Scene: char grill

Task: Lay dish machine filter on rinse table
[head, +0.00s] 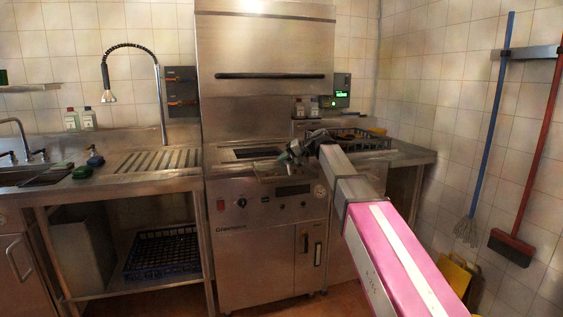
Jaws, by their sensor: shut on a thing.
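My gripper (292,154) is in front of the dish machine (265,230), at about the height of its open wash bay. It is shut on a flat, dull, thin piece (268,170), which looks like the dish machine filter. The piece hangs to the left of the fingers, in front of the machine's top edge, and blends in with the steel. The fingertips are small and partly hidden by the wrist. The rinse table (180,183) is the steel counter left of the machine, with a ridged drainboard, and the gripper is to the right of it.
The machine's hood (265,45) is raised. A tall spray tap (160,100) rises behind the rinse table. A dark rack (355,140) sits on the right counter. The drainboard is clear.

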